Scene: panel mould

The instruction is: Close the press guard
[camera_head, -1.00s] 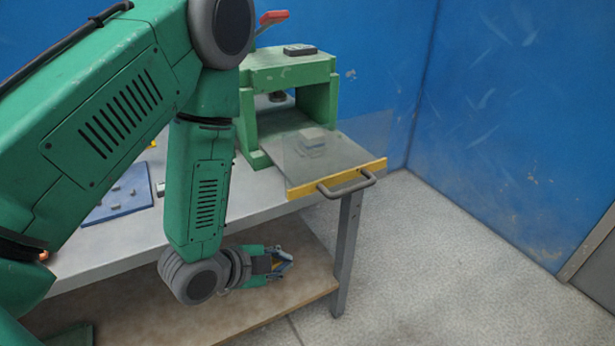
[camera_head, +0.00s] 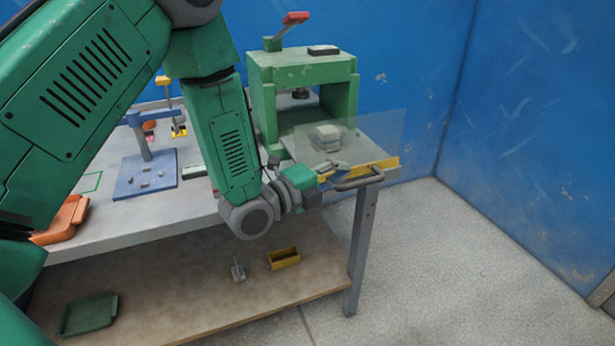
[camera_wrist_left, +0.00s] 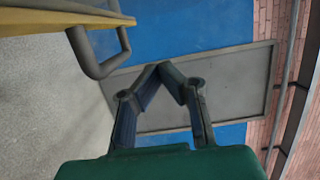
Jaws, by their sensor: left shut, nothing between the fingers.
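The press (camera_head: 304,68) is a green frame at the back right of the table. Its guard is a clear panel (camera_head: 385,133) with a yellow edge strip (camera_head: 386,164) and a grey bar handle (camera_head: 358,181), standing out at the press front. A small block (camera_head: 326,136) shows behind the clear panel. My left gripper (camera_head: 338,169) is shut and empty, beside the handle's left end in the head view. In the left wrist view its fingertips (camera_wrist_left: 166,68) meet, and the handle (camera_wrist_left: 98,62) is to their left, apart from them. My right gripper is not in view.
The grey table (camera_head: 130,229) has a blue plate (camera_head: 145,176) with small parts and an orange object (camera_head: 64,220) at left. A yellow bin (camera_head: 284,258) and a green tray (camera_head: 89,314) lie on the lower shelf. Floor right of the table is clear.

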